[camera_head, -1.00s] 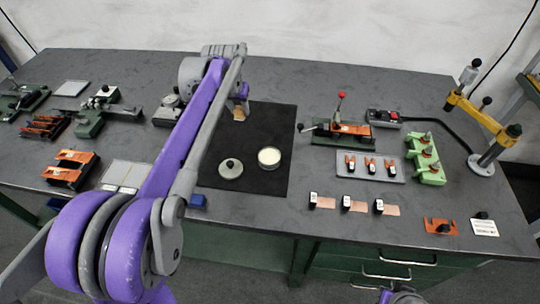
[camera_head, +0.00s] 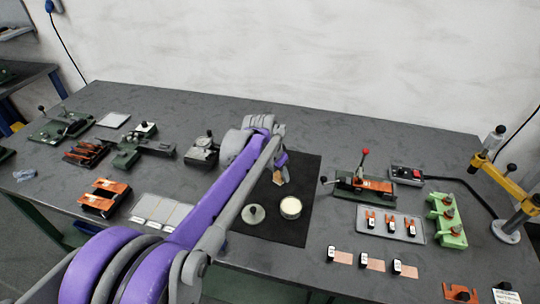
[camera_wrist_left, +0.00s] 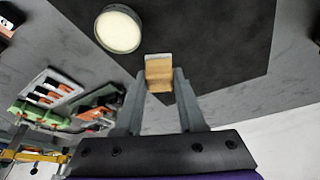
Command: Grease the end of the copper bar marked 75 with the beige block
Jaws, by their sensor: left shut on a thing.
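My left gripper (camera_head: 281,168) is shut on the beige block (camera_wrist_left: 159,76), and holds it over the black mat (camera_head: 302,172). The block has a pale grey-white end in the left wrist view. It is just behind the open round tin of cream-coloured grease (camera_head: 290,207), apart from it; the tin also shows in the left wrist view (camera_wrist_left: 118,30). The tin's lid (camera_head: 253,214) lies to its left. Copper bars with black-and-white labelled ends (camera_head: 331,253) (camera_head: 363,260) (camera_head: 397,268) lie at the front right; their numbers are too small to read. My right gripper is not in view.
A grey tray (camera_head: 374,228) with small copper parts, a red-knobbed press (camera_head: 357,186), a green stand (camera_head: 448,226) and a yellow-armed post (camera_head: 505,205) stand on the right. Orange parts (camera_head: 103,197) and pale plates (camera_head: 152,212) are on the left.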

